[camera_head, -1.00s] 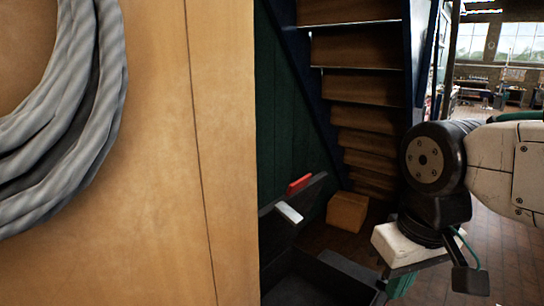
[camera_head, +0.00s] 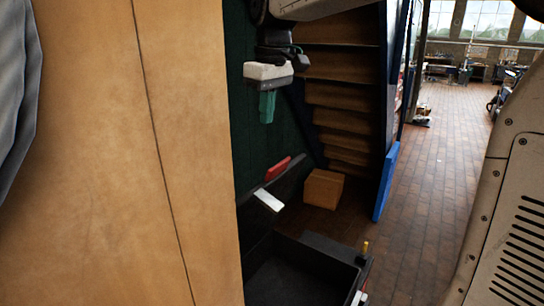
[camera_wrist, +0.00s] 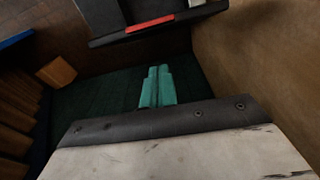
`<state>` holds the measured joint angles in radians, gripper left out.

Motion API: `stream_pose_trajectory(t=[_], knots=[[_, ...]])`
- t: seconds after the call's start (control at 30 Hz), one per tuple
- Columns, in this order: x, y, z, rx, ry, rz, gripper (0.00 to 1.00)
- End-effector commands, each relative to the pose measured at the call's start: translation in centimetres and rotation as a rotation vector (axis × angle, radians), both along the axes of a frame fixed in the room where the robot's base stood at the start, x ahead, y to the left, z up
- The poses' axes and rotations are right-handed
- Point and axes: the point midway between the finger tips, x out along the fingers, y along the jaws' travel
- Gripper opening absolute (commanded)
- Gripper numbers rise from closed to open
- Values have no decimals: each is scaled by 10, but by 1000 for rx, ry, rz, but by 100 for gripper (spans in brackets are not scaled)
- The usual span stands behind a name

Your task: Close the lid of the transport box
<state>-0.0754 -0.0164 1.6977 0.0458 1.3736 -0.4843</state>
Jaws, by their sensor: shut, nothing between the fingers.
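The transport box (camera_head: 325,252) is a dark, open-topped box at the bottom middle of the head view, partly cut off by the frame. Its dark lid (camera_head: 292,186) stands raised at the box's left side, with a red piece (camera_head: 278,167) and a white piece (camera_head: 268,199) on it. My gripper (camera_head: 267,118) has teal fingers pointing down; it appears above the lid in the picture, apart from it. In the wrist view the fingers (camera_wrist: 158,72) are together and empty. The lid edge (camera_wrist: 108,40) with its red strip lies beyond them.
A plywood panel (camera_head: 100,150) fills the left of the head view and hides part of the space beside the box. A dark green wall stands behind the lid. A cardboard box (camera_head: 323,189) sits by brown steps. Open tiled floor (camera_head: 440,150) lies to the right.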

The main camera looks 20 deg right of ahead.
Motion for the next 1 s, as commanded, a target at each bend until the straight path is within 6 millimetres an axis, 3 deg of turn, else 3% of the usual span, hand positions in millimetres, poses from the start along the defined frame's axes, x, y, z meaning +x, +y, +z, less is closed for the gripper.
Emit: stream_pose_trajectory(t=[0.1,0.27,0.73,1.0], knots=[[17,4,1,0,0,29,0],[22,5,-9,0,2,38,0],[28,10,-102,0,2,37,0],[1,-9,-110,0,0,35,0]])
